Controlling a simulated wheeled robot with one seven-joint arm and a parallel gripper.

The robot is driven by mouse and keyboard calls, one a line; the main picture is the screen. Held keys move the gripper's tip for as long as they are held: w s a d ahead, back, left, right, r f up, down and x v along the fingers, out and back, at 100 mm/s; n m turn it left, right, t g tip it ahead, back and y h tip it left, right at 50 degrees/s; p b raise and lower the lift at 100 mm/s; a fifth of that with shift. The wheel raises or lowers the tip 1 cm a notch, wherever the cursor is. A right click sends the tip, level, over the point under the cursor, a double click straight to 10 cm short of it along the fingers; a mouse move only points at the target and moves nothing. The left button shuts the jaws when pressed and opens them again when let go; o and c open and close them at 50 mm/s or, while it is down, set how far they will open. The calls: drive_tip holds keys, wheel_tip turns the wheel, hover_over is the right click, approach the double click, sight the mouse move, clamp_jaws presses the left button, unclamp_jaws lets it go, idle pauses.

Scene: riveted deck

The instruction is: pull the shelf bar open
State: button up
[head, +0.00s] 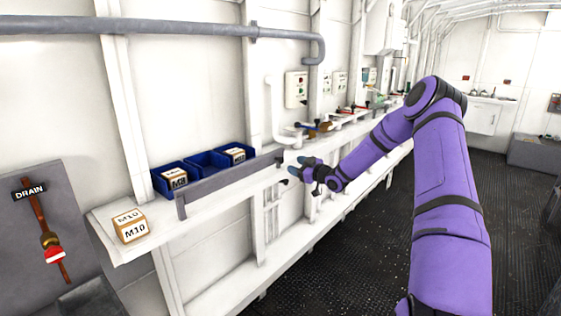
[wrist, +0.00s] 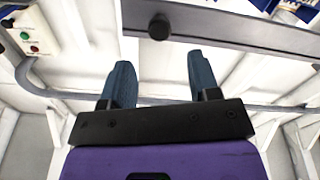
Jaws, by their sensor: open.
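The shelf bar (head: 225,183) is a long grey bar along the shelf's front edge, in front of the blue bins. In the wrist view the bar (wrist: 235,30) crosses the top, with a dark round knob (wrist: 159,27) on it. My gripper (head: 292,170) is near the bar's far right end in the head view. In the wrist view my gripper (wrist: 160,68) is open and empty. Its two blue-grey fingers point toward the bar, and the knob lies ahead of the gap between them, apart from both fingertips. The knob is hard to make out in the head view.
Blue bins (head: 205,160) with boxes stand behind the bar. An M10 box (head: 130,227) sits on the white shelf (head: 105,240) at its near left end. A DRAIN panel (head: 48,235) with a red-handled lever is at left. The dark floor (head: 355,260) is clear.

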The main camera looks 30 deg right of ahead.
sight(282, 160)
drive_tip(key=x, duration=0.8)
drive_tip(key=shift+w, duration=0.25)
drive_tip(key=shift+a, duration=0.1)
clamp_jaws()
